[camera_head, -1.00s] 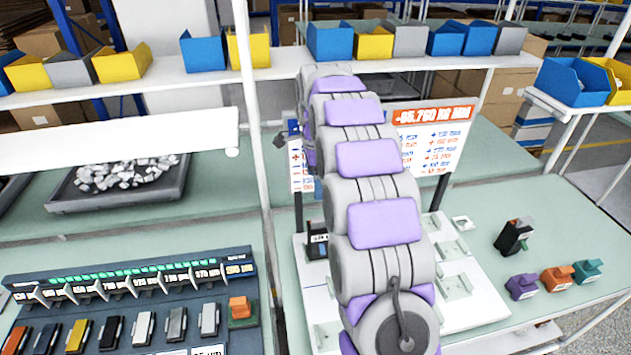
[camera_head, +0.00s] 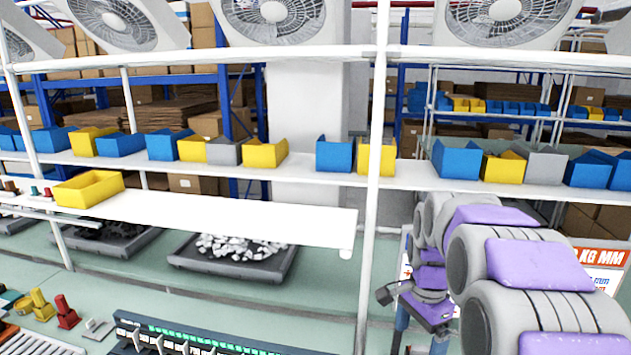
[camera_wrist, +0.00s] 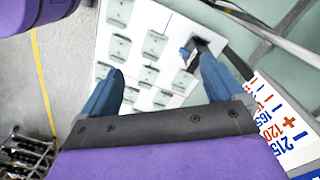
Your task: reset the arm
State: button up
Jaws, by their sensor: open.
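My arm, with purple and grey links, stands at the right of the head view. My gripper (camera_wrist: 155,85) shows in the wrist view with its two blue fingers spread wide and nothing between them. Below it lies a white board (camera_wrist: 115,22) with several pale square seats. A dark block (camera_wrist: 205,42) stands on the board near the right finger, partly hidden by it.
A sign with red and blue print (camera_wrist: 270,125) stands right of my gripper; it is partly hidden in the head view. A row of breakers (camera_head: 180,340) lies at the lower left. A grey tray of pale pieces (camera_head: 235,270) sits behind it. A white post (camera_head: 372,200) stands left of my arm.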

jog(key=s+a+f+n, duration=0.2)
jog(key=s+n, duration=0.2)
jog(key=s, duration=0.6)
jog(key=s+a+f+n+b, duration=0.1)
jog(key=s+n, duration=0.4)
jog(key=s, duration=0.6)
jog(key=s+a+f+n+g+b, duration=0.1)
jog(key=s+a+f+n, duration=0.2)
jog(key=s, duration=0.7)
jog(key=shift+s+a+f+n, duration=0.2)
jog(key=shift+s+f+n, duration=0.1)
jog(key=shift+n, duration=0.5)
jog(key=shift+w, duration=0.1)
jog(key=shift+c, duration=0.3)
